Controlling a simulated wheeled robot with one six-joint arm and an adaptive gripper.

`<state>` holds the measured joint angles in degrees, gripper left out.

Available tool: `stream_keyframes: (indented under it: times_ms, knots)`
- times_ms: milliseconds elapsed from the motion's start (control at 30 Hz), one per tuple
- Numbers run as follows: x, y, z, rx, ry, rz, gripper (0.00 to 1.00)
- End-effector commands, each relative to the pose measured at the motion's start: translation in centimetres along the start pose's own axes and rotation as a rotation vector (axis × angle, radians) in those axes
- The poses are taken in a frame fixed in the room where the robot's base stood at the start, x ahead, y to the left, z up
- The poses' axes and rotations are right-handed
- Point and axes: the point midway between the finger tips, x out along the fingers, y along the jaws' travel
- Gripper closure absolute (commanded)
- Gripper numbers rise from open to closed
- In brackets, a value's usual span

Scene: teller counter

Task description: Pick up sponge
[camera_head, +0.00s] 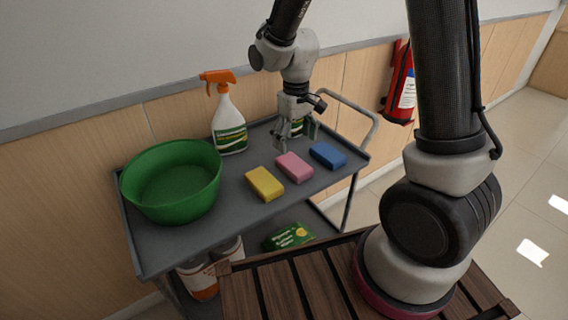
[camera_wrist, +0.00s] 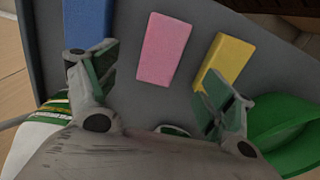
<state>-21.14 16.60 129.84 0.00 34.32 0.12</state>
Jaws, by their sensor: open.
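Three sponges lie flat in a row on the grey cart top: a yellow sponge (camera_head: 264,184), a pink sponge (camera_head: 294,167) and a blue sponge (camera_head: 328,155). My gripper (camera_head: 297,145) is open and empty, above and just behind the pink sponge in the head view. In the wrist view, the pink sponge (camera_wrist: 163,48) lies ahead, between the lines of the two spread fingers of my gripper (camera_wrist: 155,90). The blue sponge (camera_wrist: 88,24) is partly hidden behind the left finger. The yellow sponge (camera_wrist: 226,58) is partly covered by the right finger.
A green basin (camera_head: 172,180) stands left on the cart (camera_head: 236,215). A spray bottle (camera_head: 228,122) with an orange head stands at the back. Another bottle (camera_wrist: 45,130) stands close to my gripper. A fire extinguisher (camera_head: 400,85) hangs on the wall.

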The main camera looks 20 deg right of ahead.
Motion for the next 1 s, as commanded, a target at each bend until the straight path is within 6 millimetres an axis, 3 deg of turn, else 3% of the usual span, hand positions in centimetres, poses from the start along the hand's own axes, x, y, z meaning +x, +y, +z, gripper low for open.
stream_keyframes:
  times_ms: [533,833,867,1000]
  knots:
    - [7.0,-0.3,0.0,0.0,0.01,0.0,0.18]
    - [7.8,-0.3,-0.1,0.0,0.014,0.0,0.18]
    - [7.8,-0.3,-0.1,0.0,0.014,0.0,0.2]
    - [7.7,-0.3,-0.1,0.0,0.014,0.0,0.45]
